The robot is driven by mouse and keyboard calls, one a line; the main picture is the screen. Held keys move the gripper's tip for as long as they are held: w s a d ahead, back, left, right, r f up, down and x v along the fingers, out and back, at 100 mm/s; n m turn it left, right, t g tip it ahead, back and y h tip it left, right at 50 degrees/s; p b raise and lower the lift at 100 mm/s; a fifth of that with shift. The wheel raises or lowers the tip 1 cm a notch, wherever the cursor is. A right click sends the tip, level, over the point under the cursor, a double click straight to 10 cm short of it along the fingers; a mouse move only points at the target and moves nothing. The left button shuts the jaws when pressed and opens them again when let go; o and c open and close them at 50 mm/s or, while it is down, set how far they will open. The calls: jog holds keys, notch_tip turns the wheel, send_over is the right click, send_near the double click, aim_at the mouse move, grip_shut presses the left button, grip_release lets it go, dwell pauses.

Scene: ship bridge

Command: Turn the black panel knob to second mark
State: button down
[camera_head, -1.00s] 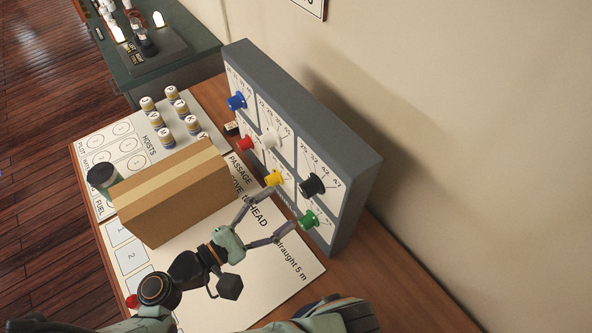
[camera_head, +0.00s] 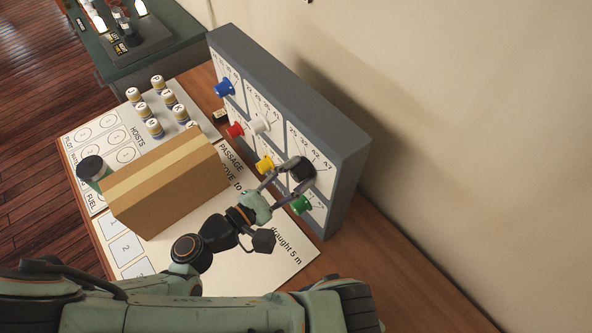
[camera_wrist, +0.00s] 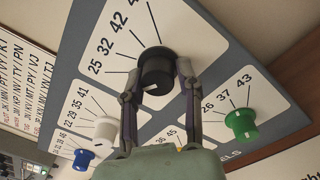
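The black knob (camera_head: 302,168) sits on the upright grey panel (camera_head: 345,160), at the right of its upper row. In the wrist view the black knob (camera_wrist: 157,68) has a small light mark low on its face. Printed lines fan out above it to numbers including 25, 32 and 42; the rightmost number is cut off. I cannot tell which line the knob is set to. My gripper (camera_head: 291,177) is at the knob, and in the wrist view its fingers (camera_wrist: 158,82) stand on either side of it. Whether both fingers press on it is unclear.
A green knob (camera_wrist: 240,122) is close by at the right finger. Yellow (camera_head: 265,164), white (camera_head: 260,124), red (camera_head: 235,130) and blue (camera_head: 224,87) knobs are on the same panel. A cardboard box (camera_head: 165,190) stands left of my gripper.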

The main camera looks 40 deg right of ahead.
jog(key=shift+w+r+m, duration=0.1)
jog(key=shift+m, duration=0.3)
jog(key=m, duration=0.2)
jog(key=shift+d+m, duration=0.1)
jog(key=shift+m, duration=0.3)
jog(key=m, duration=0.4)
jog(key=shift+r, duration=0.1)
jog(key=shift+m, duration=0.3)
jog(key=c, duration=0.8)
grip_release()
